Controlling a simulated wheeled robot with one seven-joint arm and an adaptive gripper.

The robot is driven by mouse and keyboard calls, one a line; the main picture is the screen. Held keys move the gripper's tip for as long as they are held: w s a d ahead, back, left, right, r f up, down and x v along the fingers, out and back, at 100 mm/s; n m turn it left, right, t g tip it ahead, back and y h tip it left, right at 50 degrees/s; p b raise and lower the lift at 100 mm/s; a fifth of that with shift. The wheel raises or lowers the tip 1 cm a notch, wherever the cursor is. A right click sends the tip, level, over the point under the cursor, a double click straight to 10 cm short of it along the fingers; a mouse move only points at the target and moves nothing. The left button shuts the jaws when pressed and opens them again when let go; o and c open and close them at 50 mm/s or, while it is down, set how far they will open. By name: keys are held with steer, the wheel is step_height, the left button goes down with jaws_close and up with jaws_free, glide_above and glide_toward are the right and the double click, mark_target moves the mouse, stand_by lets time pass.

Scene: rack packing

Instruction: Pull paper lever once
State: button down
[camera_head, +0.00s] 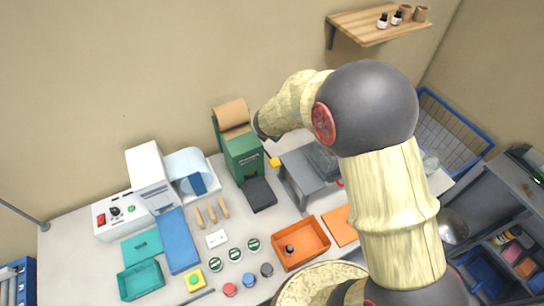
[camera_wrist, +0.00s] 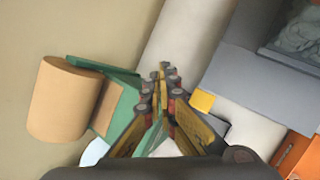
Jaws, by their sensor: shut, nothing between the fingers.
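The green paper dispenser (camera_head: 240,150) stands at the back of the counter with a brown paper roll (camera_head: 232,114) on top. A yellow knob (camera_head: 275,162), which looks like the lever's end, sits at its right side. In the wrist view the roll (camera_wrist: 62,98) is at left and the yellow knob (camera_wrist: 202,100) is just right of the fingers. My gripper (camera_wrist: 166,75) is shut and empty, between roll and knob in that picture; I cannot tell whether it touches the dispenser. In the head view my arm's dark end is beside the dispenser's top, and the fingers are hidden.
A grey stand (camera_head: 300,172) is close to the dispenser's right. An orange tray (camera_head: 301,243), a teal box (camera_head: 141,280) and several round jars lie in front. A white machine (camera_head: 150,170) stands at left. A wooden shelf (camera_head: 375,24) hangs above.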

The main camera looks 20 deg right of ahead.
steer(key=shift+w, duration=0.15)
steer(key=shift+f, duration=0.15)
steer(key=b, duration=0.8)
glide_above(268, 155)
steer(key=s+d, duration=0.2)
step_height(268, 155, down, 8)
steer(key=shift+a+f, duration=0.2)
steer(key=shift+f, duration=0.05)
stand_by(0.7)
steer(key=shift+s+f+b, duration=0.1)
steer(key=shift+f+b, duration=0.25)
steer(key=shift+b, duration=0.35)
steer(key=shift+s+f+b, duration=0.15)
steer(key=shift+f+b, duration=0.6)
stand_by(0.8)
stand_by(0.5)
steer(key=shift+w+r+p, duration=0.2)
steer(key=shift+r+p, duration=0.9)
steer(key=shift+r, duration=0.05)
